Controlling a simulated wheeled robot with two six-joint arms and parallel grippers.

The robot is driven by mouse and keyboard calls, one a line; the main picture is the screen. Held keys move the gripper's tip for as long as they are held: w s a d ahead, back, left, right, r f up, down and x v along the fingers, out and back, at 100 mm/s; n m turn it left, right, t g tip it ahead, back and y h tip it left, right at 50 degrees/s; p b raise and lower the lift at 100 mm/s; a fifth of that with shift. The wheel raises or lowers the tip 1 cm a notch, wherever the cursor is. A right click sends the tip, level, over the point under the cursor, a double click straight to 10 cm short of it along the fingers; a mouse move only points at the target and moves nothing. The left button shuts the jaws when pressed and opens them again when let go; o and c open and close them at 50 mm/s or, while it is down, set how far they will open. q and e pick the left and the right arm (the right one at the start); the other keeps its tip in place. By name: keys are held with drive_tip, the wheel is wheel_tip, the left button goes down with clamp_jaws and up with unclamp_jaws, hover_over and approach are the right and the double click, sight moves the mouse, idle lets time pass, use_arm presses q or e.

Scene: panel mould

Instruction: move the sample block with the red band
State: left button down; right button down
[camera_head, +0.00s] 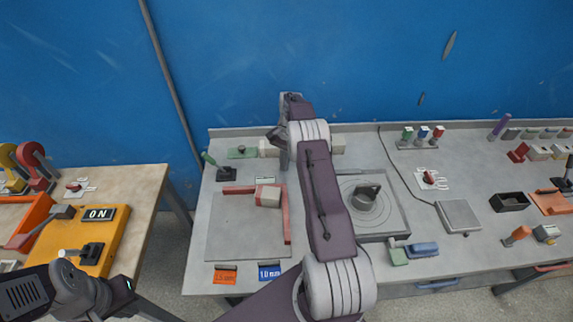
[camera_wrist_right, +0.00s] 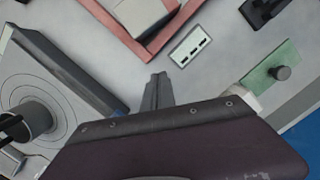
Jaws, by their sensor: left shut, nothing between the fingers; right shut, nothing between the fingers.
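A pale block (camera_head: 268,197) with a reddish face sits inside the corner of a low red fence (camera_head: 287,217) on a grey plate (camera_head: 240,240). In the right wrist view a pale block (camera_wrist_right: 145,15) shows inside the red fence (camera_wrist_right: 172,32), cut off by the top edge; I cannot make out a band there. My right gripper (camera_head: 284,166) is shut and empty, pointing down behind the fence; its fingertips (camera_wrist_right: 157,80) also show in the right wrist view, apart from the block. Part of my left arm shows at lower left, but its fingers are not in view.
A small white marked plate (camera_head: 267,181) lies behind the fence. Pale blocks (camera_head: 338,145) stand at the bench's back, partly hidden by my right arm. A round fixture (camera_head: 368,204) is to the right. Orange (camera_head: 225,274) and blue (camera_head: 269,271) labelled cards lie at the front.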

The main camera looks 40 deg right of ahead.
drive_tip(key=shift+w+d+b, duration=0.3)
drive_tip(key=shift+d+b, duration=0.05)
drive_tip(key=shift+d, duration=0.4)
